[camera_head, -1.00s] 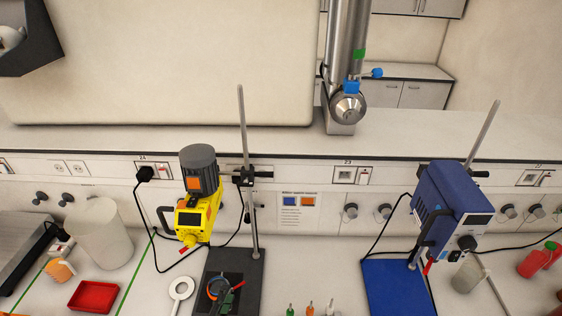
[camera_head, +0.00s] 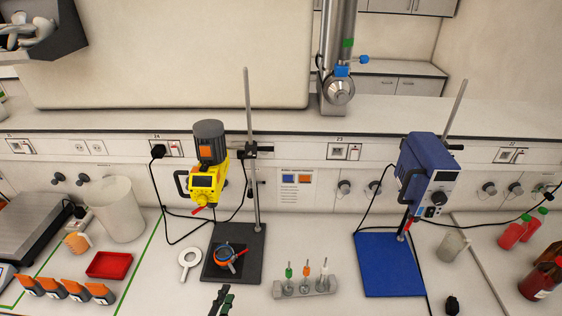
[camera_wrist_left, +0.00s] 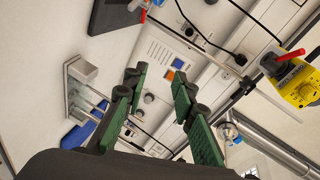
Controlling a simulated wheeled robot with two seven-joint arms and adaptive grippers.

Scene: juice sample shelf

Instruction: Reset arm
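My left gripper (camera_head: 222,300) is at the bottom edge of the head view, in front of the black stand base (camera_head: 232,274). Its dark fingers with green pads also show in the left wrist view (camera_wrist_left: 157,98), spread apart with nothing between them. A small round item with orange and blue parts and a red handle (camera_head: 226,256) sits on the black base, apart from the gripper. The yellow stirrer (camera_head: 205,184) hangs on its stand above. My right gripper does not show.
A small rack (camera_head: 318,291) with green, orange and white-topped pieces stands right of the gripper. A white ring-handled piece (camera_head: 189,262) and red tray (camera_head: 110,265) lie left. A blue stand base (camera_head: 388,265) and red bottles (camera_head: 513,235) are to the right.

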